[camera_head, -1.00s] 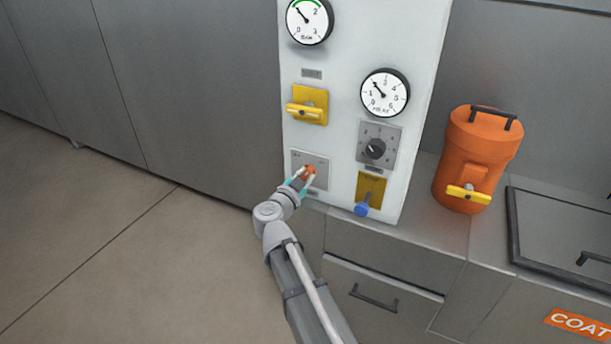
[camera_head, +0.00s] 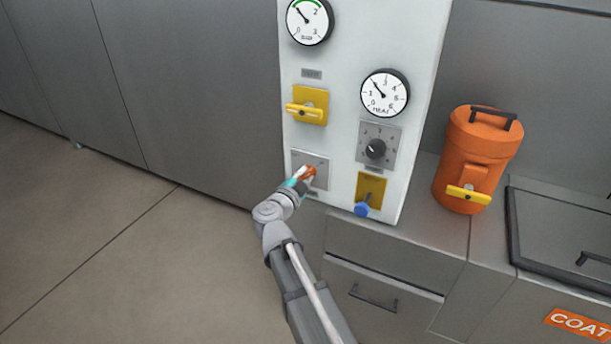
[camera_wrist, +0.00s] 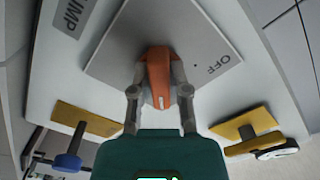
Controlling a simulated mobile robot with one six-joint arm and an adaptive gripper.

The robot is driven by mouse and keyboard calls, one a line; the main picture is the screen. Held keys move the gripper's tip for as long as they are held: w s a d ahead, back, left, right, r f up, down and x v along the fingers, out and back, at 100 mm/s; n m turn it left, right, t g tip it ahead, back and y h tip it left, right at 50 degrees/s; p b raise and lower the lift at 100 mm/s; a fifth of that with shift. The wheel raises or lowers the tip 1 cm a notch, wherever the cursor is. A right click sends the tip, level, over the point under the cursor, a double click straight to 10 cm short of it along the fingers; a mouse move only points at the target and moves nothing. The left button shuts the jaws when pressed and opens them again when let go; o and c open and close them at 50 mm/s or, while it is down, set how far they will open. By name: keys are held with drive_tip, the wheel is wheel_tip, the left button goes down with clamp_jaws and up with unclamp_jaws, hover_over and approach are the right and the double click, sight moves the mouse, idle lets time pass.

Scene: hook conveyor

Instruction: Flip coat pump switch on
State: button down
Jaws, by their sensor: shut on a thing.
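The orange rotary switch knob (camera_head: 309,171) sits on a grey square plate (camera_head: 321,163) low on the left of the white panel. My gripper (camera_head: 301,179) is at the knob. In the wrist view, my gripper (camera_wrist: 160,88) has one finger on each side of the orange knob (camera_wrist: 158,62) and is shut on it. A white mark shows on the knob's near end. The plate in the wrist view (camera_wrist: 115,60) reads "OFF" at the right. A label (camera_wrist: 70,14) ending in "UMP" is partly cut off at upper left. The "ON" marking cannot be made out.
The white panel (camera_head: 345,100) also carries a yellow switch (camera_head: 308,107), a grey dial (camera_head: 375,149), a blue-tipped lever (camera_head: 362,209) and two gauges. An orange canister (camera_head: 482,150) stands at the right. The floor (camera_head: 110,235) at left is clear.

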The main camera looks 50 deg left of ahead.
drive_tip(key=c, duration=0.6)
unclamp_jaws()
drive_tip(key=v, duration=1.2)
